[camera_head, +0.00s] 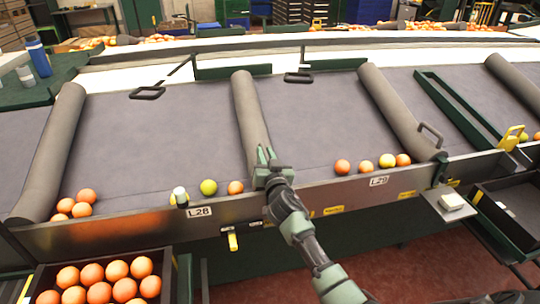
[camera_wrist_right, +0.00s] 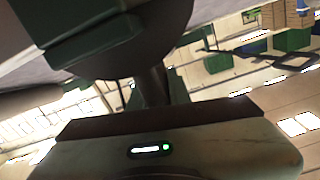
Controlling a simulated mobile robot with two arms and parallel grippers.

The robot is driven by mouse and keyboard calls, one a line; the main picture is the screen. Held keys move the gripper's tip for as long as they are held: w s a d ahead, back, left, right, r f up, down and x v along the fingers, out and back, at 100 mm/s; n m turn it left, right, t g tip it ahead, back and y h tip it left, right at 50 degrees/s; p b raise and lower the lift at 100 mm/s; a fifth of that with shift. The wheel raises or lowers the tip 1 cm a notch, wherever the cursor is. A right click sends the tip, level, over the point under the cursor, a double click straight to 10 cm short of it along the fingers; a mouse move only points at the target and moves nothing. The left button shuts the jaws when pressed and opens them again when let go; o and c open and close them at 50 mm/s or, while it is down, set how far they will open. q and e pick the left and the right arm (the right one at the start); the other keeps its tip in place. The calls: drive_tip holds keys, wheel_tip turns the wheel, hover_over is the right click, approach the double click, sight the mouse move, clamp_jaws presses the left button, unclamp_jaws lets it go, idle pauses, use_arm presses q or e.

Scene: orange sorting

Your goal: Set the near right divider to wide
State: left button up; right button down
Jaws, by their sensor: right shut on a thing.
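My right gripper (camera_head: 268,172) reaches up from the lower right to the near end of a grey padded divider (camera_head: 248,110) in the middle of the sorting table. It is shut there, apparently on that divider's handle, which it hides. The divider slants slightly, its far end left of its near end. Another grey padded divider (camera_head: 395,108) lies to the right, with a bare looped handle (camera_head: 431,136) at its near end. In the right wrist view, dark and green parts fill the upper left, blurred by closeness. My left gripper is not in view.
Oranges and a yellow-green fruit (camera_head: 209,187) lie along the near rail (camera_head: 110,226) on both sides of the gripper. A full crate of oranges (camera_head: 165,261) stands at lower left. A bracket with a pale block (camera_head: 452,201) juts out at right. The lanes' middles are clear.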

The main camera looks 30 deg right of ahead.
drive_tip(key=c, duration=1.7)
unclamp_jaws()
drive_tip(key=shift+a+f, duration=0.1)
drive_tip(key=shift+a, duration=0.15)
drive_tip(key=o, duration=0.3)
drive_tip(key=shift+a, duration=0.15)
drive_tip(key=shift+o, duration=0.2)
drive_tip(key=shift+w, duration=0.1)
drive_tip(key=v, duration=0.8)
